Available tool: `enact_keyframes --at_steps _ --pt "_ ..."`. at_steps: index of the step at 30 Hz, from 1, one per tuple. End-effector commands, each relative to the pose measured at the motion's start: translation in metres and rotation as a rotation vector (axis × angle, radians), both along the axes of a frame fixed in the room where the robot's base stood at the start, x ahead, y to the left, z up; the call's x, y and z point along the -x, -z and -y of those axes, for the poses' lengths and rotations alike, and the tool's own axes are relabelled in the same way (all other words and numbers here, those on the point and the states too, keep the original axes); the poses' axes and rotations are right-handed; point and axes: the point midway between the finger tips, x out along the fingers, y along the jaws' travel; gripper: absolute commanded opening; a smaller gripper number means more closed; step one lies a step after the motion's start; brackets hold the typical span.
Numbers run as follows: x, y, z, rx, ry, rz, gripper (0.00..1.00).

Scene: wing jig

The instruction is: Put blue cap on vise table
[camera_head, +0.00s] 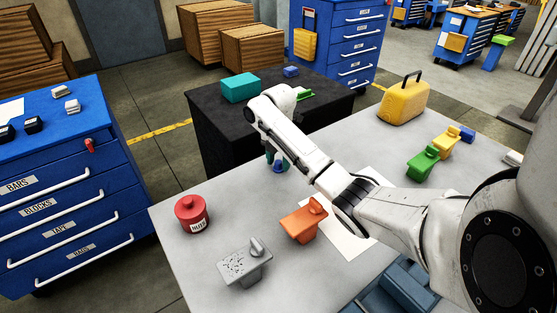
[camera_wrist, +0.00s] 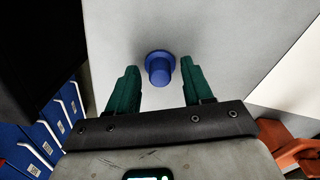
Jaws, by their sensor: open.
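The blue cap (camera_wrist: 160,70), a round flange with a narrower knob, stands on the grey table top in the wrist view. In the head view the cap (camera_head: 279,167) shows near the far edge of the grey table, partly hidden by my gripper and arm. My gripper (camera_wrist: 161,66) is open, its two green fingers on either side of the cap with gaps to both. The black table (camera_head: 212,126), likely the vise table, stands beyond and bears a teal block (camera_head: 240,87), a small blue piece (camera_head: 291,71) and a green piece (camera_head: 305,95).
On the grey table (camera_head: 190,255) are a red jar (camera_head: 192,214), a grey clamp-like part (camera_head: 244,264), an orange one (camera_head: 303,223), green (camera_head: 422,164) and yellow (camera_head: 446,143) ones, and a yellow case (camera_head: 403,102). A blue drawer cabinet (camera_head: 65,205) stands left.

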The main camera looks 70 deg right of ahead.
Motion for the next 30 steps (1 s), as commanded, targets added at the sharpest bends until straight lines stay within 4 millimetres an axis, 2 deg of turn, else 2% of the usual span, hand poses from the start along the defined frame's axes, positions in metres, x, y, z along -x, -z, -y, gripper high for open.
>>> enact_keyframes --at_steps 5,8,12,18,24,30 --pt "-0.001 -0.014 0.001 0.001 0.0 0.002 0.51" --pt "-0.001 -0.031 0.0 0.002 -0.001 0.003 0.51" --pt "0.0 -0.067 0.001 0.003 0.0 0.001 0.51" --pt "0.0 -0.097 0.001 0.002 0.0 0.001 0.51" --pt "0.0 -0.117 0.001 0.001 0.0 0.0 0.51" --pt "0.0 -0.123 0.001 0.001 0.001 0.0 0.51"
